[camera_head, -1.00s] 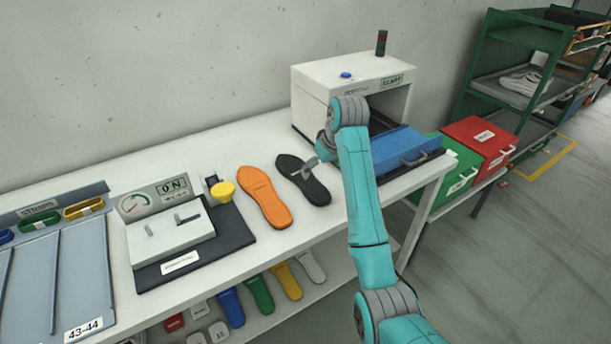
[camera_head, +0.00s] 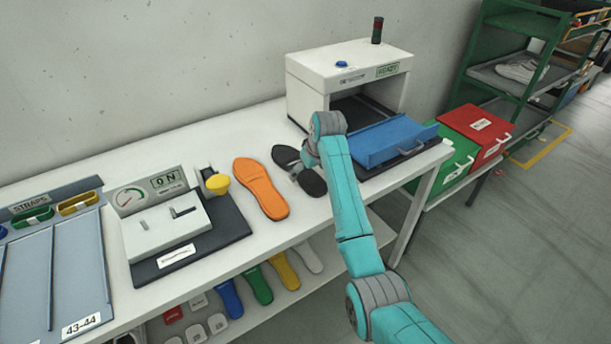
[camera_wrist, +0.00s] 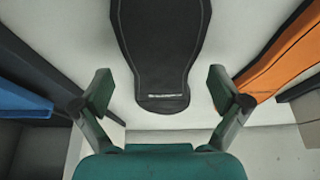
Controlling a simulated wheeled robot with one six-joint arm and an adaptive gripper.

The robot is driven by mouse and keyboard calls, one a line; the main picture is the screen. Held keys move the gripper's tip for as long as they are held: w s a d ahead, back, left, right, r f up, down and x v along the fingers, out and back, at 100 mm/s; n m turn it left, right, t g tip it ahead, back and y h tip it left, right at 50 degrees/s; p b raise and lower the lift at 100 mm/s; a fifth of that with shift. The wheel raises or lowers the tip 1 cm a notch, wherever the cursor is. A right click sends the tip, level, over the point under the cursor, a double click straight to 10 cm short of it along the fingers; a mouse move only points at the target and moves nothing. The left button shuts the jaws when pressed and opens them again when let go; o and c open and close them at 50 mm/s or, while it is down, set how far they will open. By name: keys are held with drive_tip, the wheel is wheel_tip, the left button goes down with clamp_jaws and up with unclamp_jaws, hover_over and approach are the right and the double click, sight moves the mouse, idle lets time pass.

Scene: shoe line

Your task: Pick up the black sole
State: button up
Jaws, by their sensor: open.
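The black sole (camera_head: 285,155) lies flat on the white bench, to the right of the orange sole. My gripper (camera_head: 297,169) is over it in the head view and hides its middle part. In the wrist view the black sole (camera_wrist: 162,55) runs down from the top edge, its rounded end with a small pale label nearest me. My gripper (camera_wrist: 161,92) is open there, with one finger on each side of that rounded end. Gaps show between both fingers and the sole. I cannot tell the gripper's exact height above the bench.
The orange sole (camera_head: 261,188) lies close on the left; it also shows at the right of the wrist view (camera_wrist: 275,55). A white machine (camera_head: 345,62) with a blue tray (camera_head: 392,143) stands to the right. A press with a yellow knob (camera_head: 217,184) stands left.

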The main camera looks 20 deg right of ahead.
drive_tip(key=shift+w+f, duration=0.1)
drive_tip(key=shift+f, duration=0.15)
drive_tip(key=c, duration=1.4)
